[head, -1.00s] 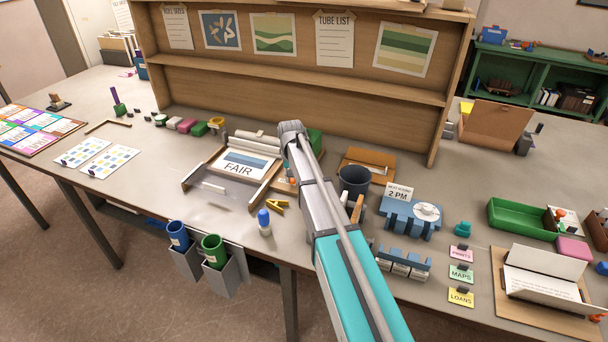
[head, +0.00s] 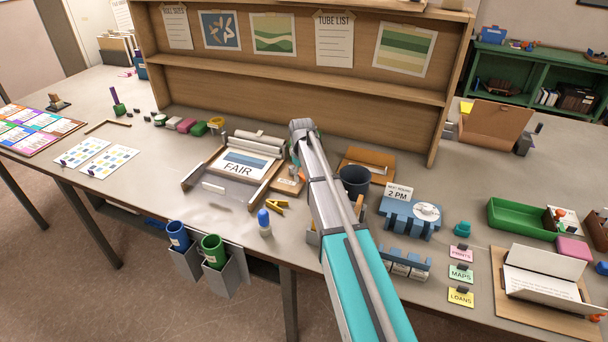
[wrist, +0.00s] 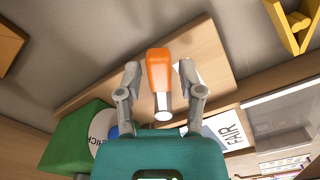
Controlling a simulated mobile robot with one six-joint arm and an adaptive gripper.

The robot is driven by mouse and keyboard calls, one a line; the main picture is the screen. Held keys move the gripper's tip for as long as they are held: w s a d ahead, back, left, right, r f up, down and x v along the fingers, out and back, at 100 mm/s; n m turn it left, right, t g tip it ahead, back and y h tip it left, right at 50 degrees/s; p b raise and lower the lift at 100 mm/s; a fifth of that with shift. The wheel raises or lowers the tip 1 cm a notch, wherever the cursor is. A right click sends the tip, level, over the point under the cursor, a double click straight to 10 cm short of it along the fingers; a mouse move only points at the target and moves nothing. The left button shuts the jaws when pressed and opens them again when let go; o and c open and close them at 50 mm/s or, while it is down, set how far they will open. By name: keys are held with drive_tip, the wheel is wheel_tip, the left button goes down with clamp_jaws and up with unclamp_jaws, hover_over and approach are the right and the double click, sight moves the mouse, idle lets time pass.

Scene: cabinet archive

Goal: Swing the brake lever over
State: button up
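The brake lever appears to be the orange grip with a metal shank (wrist: 159,75) in the wrist view, over a wooden board (wrist: 205,58). My gripper (wrist: 160,72) is open, with its two grey fingers either side of the lever and visible gaps to both. I cannot tell its height relative to the lever. In the head view the small board (head: 286,186) shows left of my arm, with a bit of orange (head: 296,177) on it.
A press-like frame with a FAIR sheet (head: 238,169) stands left of my arm. A dark cup (head: 355,181) and brown folder (head: 368,160) are close on the right. A green block (wrist: 72,143) is near the gripper.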

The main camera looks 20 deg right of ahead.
idle(0.4)
drive_tip(key=shift+r+p, duration=3)
drive_tip(key=shift+p, duration=0.05)
